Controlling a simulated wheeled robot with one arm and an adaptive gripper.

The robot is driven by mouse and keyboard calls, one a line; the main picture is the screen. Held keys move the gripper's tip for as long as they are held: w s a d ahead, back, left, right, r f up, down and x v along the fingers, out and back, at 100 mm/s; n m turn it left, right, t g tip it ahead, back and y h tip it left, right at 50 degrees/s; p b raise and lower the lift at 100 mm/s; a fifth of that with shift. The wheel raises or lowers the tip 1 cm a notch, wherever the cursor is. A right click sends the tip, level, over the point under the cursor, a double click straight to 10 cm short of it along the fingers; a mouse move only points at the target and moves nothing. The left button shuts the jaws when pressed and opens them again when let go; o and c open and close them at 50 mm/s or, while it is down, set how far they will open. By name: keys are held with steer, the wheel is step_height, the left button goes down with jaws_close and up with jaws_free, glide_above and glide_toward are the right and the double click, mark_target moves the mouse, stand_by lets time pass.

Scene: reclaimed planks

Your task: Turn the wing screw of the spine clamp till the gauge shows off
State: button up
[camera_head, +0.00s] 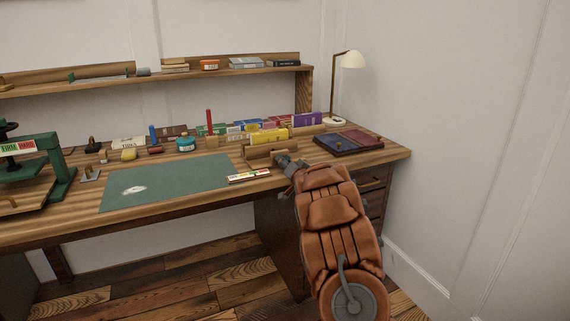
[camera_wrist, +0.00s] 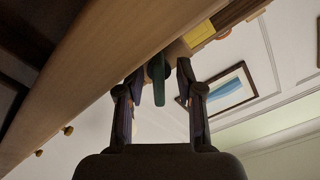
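A wooden clamp (camera_head: 262,152), seemingly the spine clamp, sits near the front edge of the desk with yellow books behind it. A small strip with coloured bands (camera_head: 248,176), seemingly its gauge, lies in front of it; its reading is too small to make out. My gripper (camera_head: 283,160) is at the clamp's front right side and covers the screw in the head view. In the wrist view my gripper's two fingers (camera_wrist: 160,88) stand apart on either side of a green upright piece (camera_wrist: 157,72), which seems to be the wing screw. I see gaps beside it.
A green mat (camera_head: 165,182) lies left of the clamp. A green press (camera_head: 50,165) with its own coloured strip stands at far left. Dark red and blue books (camera_head: 349,142) lie to the right, near a lamp (camera_head: 350,60). Small jars and tools stand behind the mat.

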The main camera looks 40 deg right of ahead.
steer(key=shift+w+d+f, duration=0.1)
steer(key=shift+w, duration=0.15)
jaws_close()
stand_by(0.5)
